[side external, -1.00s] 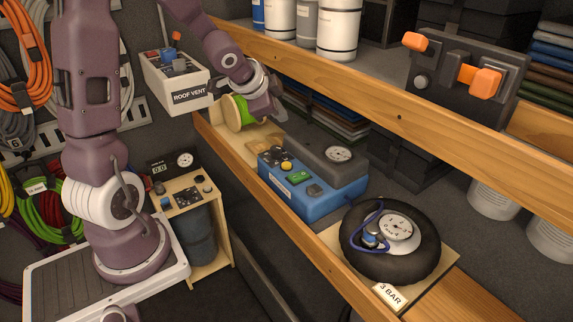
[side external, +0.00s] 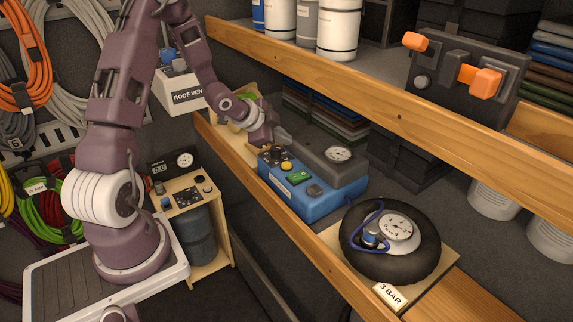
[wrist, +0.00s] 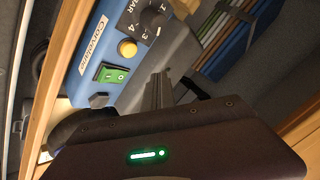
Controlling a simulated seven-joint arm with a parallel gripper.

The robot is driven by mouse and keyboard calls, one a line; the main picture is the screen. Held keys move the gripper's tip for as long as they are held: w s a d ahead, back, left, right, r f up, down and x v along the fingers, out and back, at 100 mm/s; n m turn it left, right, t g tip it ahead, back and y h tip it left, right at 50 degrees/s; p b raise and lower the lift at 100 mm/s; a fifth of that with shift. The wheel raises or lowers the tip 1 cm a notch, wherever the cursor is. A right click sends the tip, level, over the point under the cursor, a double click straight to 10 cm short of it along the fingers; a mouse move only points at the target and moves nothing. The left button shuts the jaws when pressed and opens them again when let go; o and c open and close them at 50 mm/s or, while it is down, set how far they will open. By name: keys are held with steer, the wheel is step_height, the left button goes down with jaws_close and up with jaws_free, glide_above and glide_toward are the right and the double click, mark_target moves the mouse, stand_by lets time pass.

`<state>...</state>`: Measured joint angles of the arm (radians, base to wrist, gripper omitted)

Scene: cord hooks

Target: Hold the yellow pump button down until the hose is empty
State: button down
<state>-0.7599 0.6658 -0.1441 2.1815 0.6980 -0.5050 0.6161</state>
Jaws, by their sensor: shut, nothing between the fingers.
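The yellow button (side external: 287,166) is on the top panel of a blue pump unit (side external: 316,205), between a dark dial and a green switch (side external: 300,178). In the wrist view the button (wrist: 127,48) is uncovered, with the dial (wrist: 153,18) beside it. My gripper (side external: 280,145) is shut and empty, near the dial end of the unit. Its fingertips (wrist: 158,82) show to the right of and below the button in the wrist view, apart from it. A blue hose (side external: 378,207) lies on a black tyre (side external: 420,262) with a gauge.
A wooden rail (side external: 290,210) runs along the shelf front, and another beam (side external: 400,118) runs above. A "3 BAR" card (side external: 391,297) stands before the tyre. A ROOF VENT box (side external: 188,93) is at left.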

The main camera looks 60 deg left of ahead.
mark_target(284, 166)
steer(key=shift+f, duration=2.6)
steer(key=shift+f, duration=0.4)
steer(key=shift+f, duration=0.45)
steer(key=shift+r, duration=0.1)
stand_by(3.0)
steer(key=shift+r, duration=0.75)
steer(key=shift+r, duration=2.5)
